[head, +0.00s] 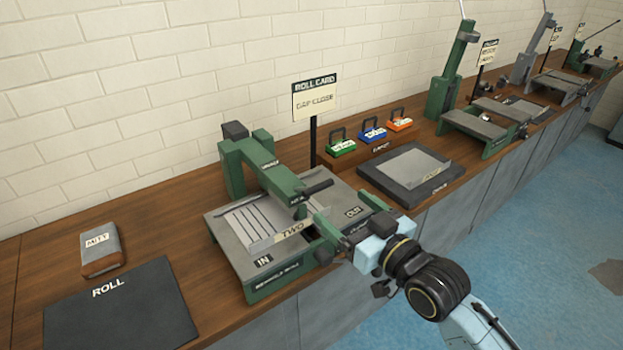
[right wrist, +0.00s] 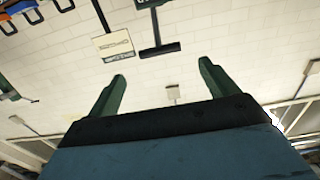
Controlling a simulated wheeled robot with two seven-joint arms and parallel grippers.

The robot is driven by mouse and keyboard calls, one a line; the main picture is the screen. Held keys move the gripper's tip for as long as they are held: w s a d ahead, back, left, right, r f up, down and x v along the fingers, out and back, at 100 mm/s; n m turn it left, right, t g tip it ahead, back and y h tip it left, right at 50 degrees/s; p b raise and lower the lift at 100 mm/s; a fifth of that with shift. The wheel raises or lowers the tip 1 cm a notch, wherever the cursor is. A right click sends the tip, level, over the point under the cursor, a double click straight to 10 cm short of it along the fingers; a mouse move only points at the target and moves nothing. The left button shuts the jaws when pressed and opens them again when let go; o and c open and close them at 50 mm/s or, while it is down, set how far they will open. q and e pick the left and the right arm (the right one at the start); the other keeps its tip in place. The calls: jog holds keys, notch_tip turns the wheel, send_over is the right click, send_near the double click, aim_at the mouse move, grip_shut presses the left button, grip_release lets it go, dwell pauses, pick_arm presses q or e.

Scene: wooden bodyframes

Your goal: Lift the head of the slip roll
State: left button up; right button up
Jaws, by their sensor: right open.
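The slip roll (head: 262,283) is a green and grey machine on the bench, with plates marked IN, OUT and TWO. Its green head (head: 262,172) is an arm slanting down from the rear post toward the bed, with a black bar handle (head: 317,187) at its front end. The handle also shows in the right wrist view (right wrist: 160,49), beyond the fingers and between their lines. My right gripper (head: 343,210) is open and empty at the machine's front right, apart from the handle; its green fingers show in the wrist view (right wrist: 161,72). My left gripper is out of view.
A ROLL CARD sign (head: 315,98) reading GAP CLOSE stands behind. Green, blue and orange handled blocks (head: 372,132) sit on a rack, near a dark tray (head: 380,181). A black ROLL mat (head: 120,312) and grey-brown block (head: 101,252) lie left. Other machines line the bench at right.

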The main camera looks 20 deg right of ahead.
aim_at(320, 189)
jog(key=x, duration=1.1)
jog(key=shift+w+f, duration=0.1)
jog(key=shift+w, duration=0.1)
